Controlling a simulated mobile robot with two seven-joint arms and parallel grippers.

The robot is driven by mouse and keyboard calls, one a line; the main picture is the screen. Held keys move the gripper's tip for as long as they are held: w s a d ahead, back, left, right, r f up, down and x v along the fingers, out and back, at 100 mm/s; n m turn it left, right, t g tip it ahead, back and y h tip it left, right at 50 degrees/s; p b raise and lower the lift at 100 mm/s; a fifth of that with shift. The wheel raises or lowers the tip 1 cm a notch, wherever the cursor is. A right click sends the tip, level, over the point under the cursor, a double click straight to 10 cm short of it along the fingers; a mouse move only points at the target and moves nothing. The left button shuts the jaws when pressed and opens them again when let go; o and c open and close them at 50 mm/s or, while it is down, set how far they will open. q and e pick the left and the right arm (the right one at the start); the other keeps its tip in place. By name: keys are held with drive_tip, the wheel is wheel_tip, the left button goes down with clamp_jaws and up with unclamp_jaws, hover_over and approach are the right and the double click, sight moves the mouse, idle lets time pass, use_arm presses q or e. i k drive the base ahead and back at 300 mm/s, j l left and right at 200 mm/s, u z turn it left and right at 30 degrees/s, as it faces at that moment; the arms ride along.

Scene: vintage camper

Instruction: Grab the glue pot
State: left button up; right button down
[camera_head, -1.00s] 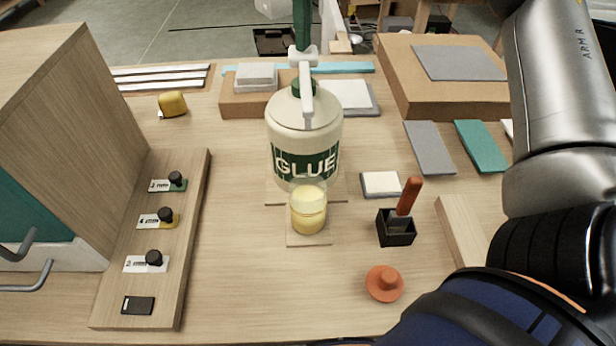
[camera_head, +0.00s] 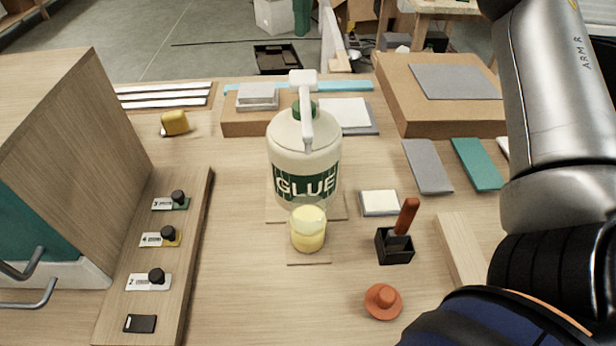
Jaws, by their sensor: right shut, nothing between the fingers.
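A small clear pot (camera_head: 309,232) with pale yellow contents, seemingly the glue pot, stands upright on a thin wooden square (camera_head: 308,262) near the middle of the bench. Close behind it stands a large cream bottle (camera_head: 304,145) with a green GLUE label and a white pump top. The pot overlaps the bottle's lower front in view. My right arm (camera_head: 552,130) comes down the right side, and a dark blue part of it (camera_head: 480,320) fills the lower right corner. Its fingers are out of the picture. My left gripper does not show. Nothing touches the pot.
A black holder (camera_head: 394,248) with an orange-handled tool and an orange knob-shaped piece (camera_head: 383,302) stand right of the pot. A wooden strip (camera_head: 462,250) lies by my arm. A board with black knobs (camera_head: 195,240) and a wooden cabinet (camera_head: 75,150) are left. Bench left of the pot is clear.

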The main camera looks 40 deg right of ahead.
sight(307, 217)
drive_tip(key=k, duration=1)
